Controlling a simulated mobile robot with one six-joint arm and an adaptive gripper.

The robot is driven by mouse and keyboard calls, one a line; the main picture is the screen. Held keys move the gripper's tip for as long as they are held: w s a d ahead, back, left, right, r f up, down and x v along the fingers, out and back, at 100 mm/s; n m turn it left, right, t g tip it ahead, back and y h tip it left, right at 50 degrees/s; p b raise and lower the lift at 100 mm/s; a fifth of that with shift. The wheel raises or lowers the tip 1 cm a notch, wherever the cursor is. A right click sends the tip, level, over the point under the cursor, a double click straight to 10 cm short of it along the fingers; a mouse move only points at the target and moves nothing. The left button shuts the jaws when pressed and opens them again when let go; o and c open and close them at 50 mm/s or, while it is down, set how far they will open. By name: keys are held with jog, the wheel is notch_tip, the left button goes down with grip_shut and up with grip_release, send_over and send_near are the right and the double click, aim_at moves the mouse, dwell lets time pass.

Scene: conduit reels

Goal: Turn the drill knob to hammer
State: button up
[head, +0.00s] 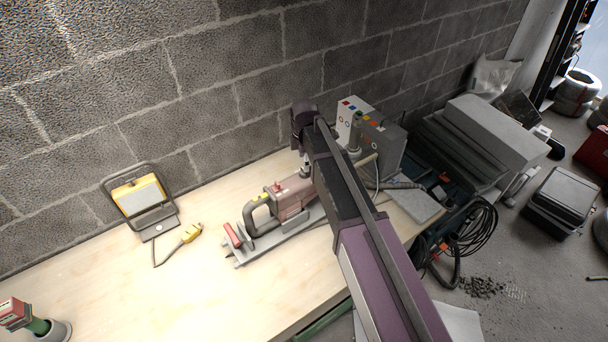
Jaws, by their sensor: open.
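The drill (292,198) lies on a grey stand (262,248) on the pale wooden bench. It has a dull red body and a dark rear handle with a yellow-green part (262,197). A small red part (278,186) sticks up from its top; I cannot tell whether this is the knob, and no setting marks are readable. My gripper (305,174) is above the drill's front part, just right of the red part. It is open, small and partly hidden by my arm, so I cannot tell whether it touches the drill. My arm covers the drill's front end.
A work lamp (141,196) and a yellow-handled tool (191,234) are on the bench (200,290) to the left. A grey box with coloured buttons (352,112) stands behind my arm. A cup (56,331) is at lower left. A block wall closes the back.

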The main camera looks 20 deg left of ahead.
aim_at(304, 173)
jog(key=shift+f+b, duration=1.95)
jog(key=shift+f, duration=0.3)
grip_shut()
